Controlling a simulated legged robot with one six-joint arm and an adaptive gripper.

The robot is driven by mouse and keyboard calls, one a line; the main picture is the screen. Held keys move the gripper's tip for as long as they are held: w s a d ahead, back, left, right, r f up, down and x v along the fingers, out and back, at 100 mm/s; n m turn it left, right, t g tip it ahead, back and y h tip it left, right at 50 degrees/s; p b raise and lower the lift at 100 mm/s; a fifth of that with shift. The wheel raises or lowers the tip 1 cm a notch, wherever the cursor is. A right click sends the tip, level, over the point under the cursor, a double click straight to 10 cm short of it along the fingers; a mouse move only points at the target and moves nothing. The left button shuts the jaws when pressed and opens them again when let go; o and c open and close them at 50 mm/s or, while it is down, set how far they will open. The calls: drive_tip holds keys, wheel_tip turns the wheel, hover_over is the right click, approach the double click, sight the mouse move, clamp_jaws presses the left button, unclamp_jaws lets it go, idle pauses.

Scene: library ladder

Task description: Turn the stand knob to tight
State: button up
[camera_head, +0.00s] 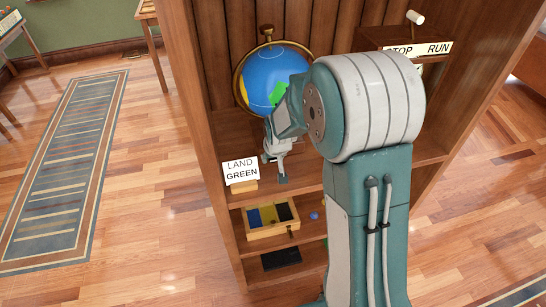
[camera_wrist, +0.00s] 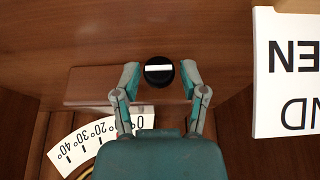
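The stand knob (camera_wrist: 159,71) is a round black knob with a white bar across its face, lying level in the wrist view. My gripper (camera_wrist: 160,80) is open, with one finger on each side of the knob and small gaps visible between. In the head view, my gripper (camera_head: 279,176) reaches down in front of the globe (camera_head: 272,75), by the shelf; the knob is hidden there. A curved white degree scale (camera_wrist: 95,138) shows at the lower left of the wrist view, partly behind my gripper.
A LAND GREEN sign (camera_head: 240,171) stands left of my gripper; it also shows upside down in the wrist view (camera_wrist: 286,75). A wooden tray (camera_head: 249,234) with coloured compartments is on the shelf below. A STOP/RUN box (camera_head: 385,38) is at upper right.

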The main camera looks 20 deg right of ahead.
clamp_jaws()
drive_tip(key=shift+d+y, duration=0.15)
drive_tip(key=shift+y, duration=0.55)
drive_tip(key=shift+d+m+y, duration=0.15)
drive_tip(key=shift+m+y, duration=0.35)
drive_tip(key=shift+y, duration=0.9)
drive_tip(key=shift+d+f+y, duration=0.1)
drive_tip(key=shift+f+y, duration=0.05)
drive_tip(key=shift+y, duration=1.15)
drive_tip(key=shift+m, duration=0.3)
drive_tip(key=o, duration=0.6)
unclamp_jaws()
